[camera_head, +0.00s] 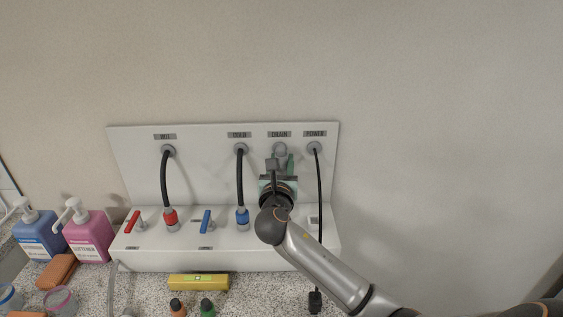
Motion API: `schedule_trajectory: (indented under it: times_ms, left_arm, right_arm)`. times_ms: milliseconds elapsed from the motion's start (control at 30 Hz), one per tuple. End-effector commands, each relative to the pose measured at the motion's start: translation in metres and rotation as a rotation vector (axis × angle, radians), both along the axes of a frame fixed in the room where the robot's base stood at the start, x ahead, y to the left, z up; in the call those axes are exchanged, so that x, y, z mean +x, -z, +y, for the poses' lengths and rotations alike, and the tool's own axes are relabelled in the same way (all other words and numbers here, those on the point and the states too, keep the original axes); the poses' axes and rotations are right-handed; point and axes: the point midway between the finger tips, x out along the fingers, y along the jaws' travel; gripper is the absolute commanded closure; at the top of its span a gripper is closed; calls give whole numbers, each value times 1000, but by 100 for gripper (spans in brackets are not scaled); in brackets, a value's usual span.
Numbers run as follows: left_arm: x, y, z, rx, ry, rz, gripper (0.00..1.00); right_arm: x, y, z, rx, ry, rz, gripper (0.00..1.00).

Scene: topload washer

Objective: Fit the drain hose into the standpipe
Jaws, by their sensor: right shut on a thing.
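My right gripper (278,167) is in front of the white panel, just below the DRAIN label. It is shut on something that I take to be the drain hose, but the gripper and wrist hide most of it. A grey round fitting (279,149) shows right above the fingers, under the DRAIN label. The standpipe opening is hidden behind my right arm, so I cannot tell how the hose end sits to it. A thin grey hose (115,285) hangs at the front left of the ledge. My left gripper is out of view.
The HOT hose (164,180) and COLD hose (240,187) stand left of my gripper, with a red lever (132,221) and a blue lever (206,220). A black power cord (319,195) hangs close on the right. Blue (40,237) and pink (88,238) bottles stand far left.

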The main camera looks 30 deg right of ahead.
Motion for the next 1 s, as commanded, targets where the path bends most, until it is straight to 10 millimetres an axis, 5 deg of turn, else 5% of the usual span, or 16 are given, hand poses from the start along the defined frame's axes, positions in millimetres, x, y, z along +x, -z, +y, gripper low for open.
schedule_trajectory:
  times_ms: [867, 1000]
  left_arm:
    - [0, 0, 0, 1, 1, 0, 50]
    - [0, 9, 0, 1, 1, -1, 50]
  right_arm:
    - [-23, -4, 16, 97, -416, 224, 100]
    - [-23, 13, 18, 108, -430, 234, 100]
